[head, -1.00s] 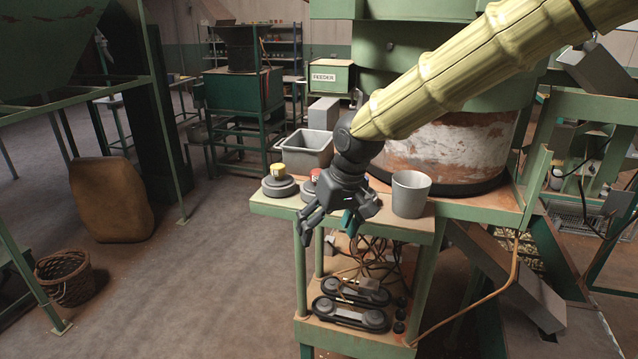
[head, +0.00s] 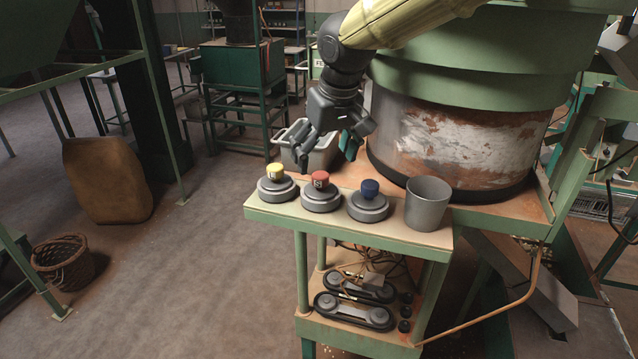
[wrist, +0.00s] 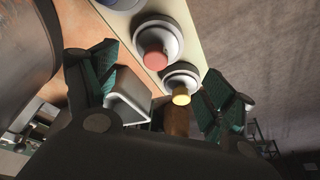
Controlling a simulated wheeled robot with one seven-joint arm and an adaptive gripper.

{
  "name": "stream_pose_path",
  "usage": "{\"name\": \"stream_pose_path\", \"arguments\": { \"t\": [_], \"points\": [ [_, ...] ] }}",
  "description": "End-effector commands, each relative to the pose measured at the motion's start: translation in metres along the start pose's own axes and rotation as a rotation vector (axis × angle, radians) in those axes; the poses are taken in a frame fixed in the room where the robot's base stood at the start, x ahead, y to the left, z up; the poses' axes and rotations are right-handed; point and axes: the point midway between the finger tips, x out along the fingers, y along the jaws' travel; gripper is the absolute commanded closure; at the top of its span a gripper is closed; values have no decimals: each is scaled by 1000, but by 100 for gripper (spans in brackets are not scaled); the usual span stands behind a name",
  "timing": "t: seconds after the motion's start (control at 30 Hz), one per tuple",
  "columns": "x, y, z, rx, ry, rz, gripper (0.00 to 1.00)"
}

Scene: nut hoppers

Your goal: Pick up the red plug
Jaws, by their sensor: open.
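The red plug (head: 320,180) sits upright in a round grey base (head: 321,198) on the green-edged table, between a yellow plug (head: 275,172) and a blue plug (head: 370,188) on like bases. A mark shows on its side. In the wrist view the red plug (wrist: 155,60) is above the middle, with the yellow plug (wrist: 180,96) lower and nearer the space between the fingers. My gripper (head: 328,160) is open and empty, above and behind the red plug in the head view, apart from it. The gripper's green-padded fingers (wrist: 160,95) are spread wide.
A grey cup (head: 428,203) stands right of the blue plug. A grey bin (head: 308,150) is behind the plugs. A large green drum machine (head: 455,140) stands at the back right of the table (head: 290,219). Open floor lies to the left.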

Motion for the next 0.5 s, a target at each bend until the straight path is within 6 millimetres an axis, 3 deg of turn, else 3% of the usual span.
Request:
{"name": "stream_pose_path", "arguments": {
  "t": [0.2,0.5],
  "points": [
    [21,2,1,4,-1,0,17],
    [34,1,-2,2,-2,-1,17]
  ]
}}
